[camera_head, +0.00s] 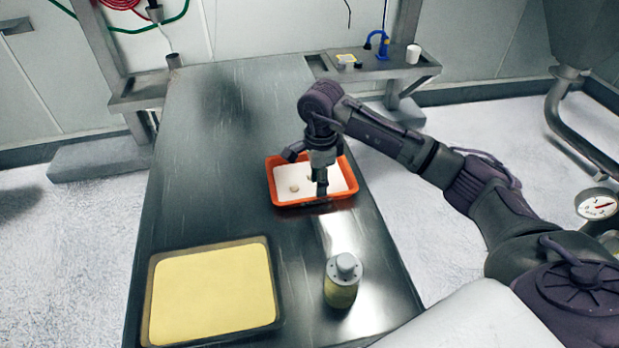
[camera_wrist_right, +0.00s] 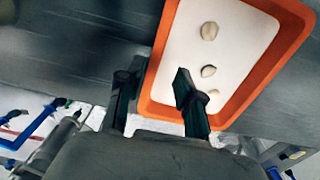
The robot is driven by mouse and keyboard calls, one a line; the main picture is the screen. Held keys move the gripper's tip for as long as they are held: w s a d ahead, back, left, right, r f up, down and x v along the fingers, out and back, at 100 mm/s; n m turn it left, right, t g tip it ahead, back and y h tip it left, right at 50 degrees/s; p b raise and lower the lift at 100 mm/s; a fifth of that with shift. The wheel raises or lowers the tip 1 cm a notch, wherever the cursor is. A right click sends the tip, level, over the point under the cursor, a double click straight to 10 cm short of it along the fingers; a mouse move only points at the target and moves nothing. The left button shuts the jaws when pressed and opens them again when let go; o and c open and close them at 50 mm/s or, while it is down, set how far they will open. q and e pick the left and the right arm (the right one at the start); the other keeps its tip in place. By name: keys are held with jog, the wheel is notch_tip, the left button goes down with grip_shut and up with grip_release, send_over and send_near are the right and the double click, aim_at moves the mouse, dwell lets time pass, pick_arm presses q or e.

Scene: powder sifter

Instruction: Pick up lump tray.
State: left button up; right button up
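The lump tray is a shallow orange tray (camera_head: 291,202) with a white inside, on the dark table right of its middle. It also shows in the right wrist view (camera_wrist_right: 274,62). Several pale lumps (camera_wrist_right: 208,71) lie in it, partly hidden by my gripper in the head view. My right gripper (camera_head: 306,168) is over the tray, pointing down. In the wrist view its fingers (camera_wrist_right: 153,88) are apart, one outside the orange wall and one over the white inside. I cannot tell whether either finger touches the wall. My left gripper is not in view.
A wide yellow-filled tray (camera_head: 212,291) lies at the table's near left. A lidded jar (camera_head: 342,282) stands near right, in front of the lump tray. The long dark table (camera_head: 215,130) is clear behind and left of the lump tray. A side shelf (camera_head: 395,70) holds small items.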

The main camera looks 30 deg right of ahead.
jog(key=shift+a+f, duration=0.1)
jog(key=shift+f, duration=0.25)
jog(key=f+p, duration=0.2)
jog(key=f, duration=0.1)
jog(key=shift+a+f, duration=0.2)
jog(key=shift+f, duration=0.6)
grip_shut()
jog(key=shift+r, duration=0.1)
